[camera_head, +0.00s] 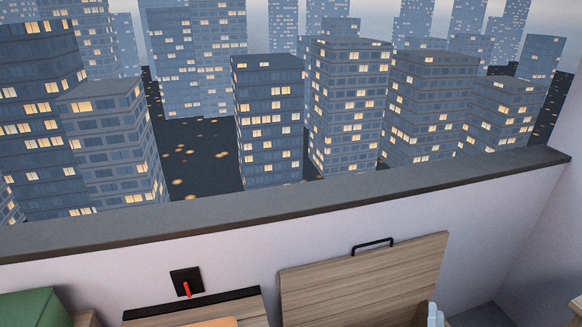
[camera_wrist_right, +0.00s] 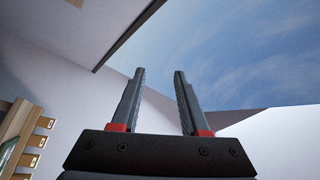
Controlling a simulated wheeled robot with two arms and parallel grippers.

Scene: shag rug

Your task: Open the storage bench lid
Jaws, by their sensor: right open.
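The storage bench lid (camera_head: 362,284) is a light wood-grain panel, raised and leaning back near the wall in the head view. Its black bar handle (camera_head: 372,246) is at the top edge. The lid's lower edge and the bench body are cut off by the frame. My right gripper (camera_wrist_right: 159,72) is open and empty in the wrist view, with its fingers apart against the wall and sky. No gripper touches the lid's visible part. My left gripper is not in view.
A low white wall with a dark ledge (camera_head: 280,204) runs behind the lid. A black wall plate with a red lever (camera_head: 186,288) is left of it. Another wooden panel with a black edge (camera_head: 192,307) and a green object (camera_head: 32,308) are lower left. A pale shape (camera_head: 434,315) is unclear.

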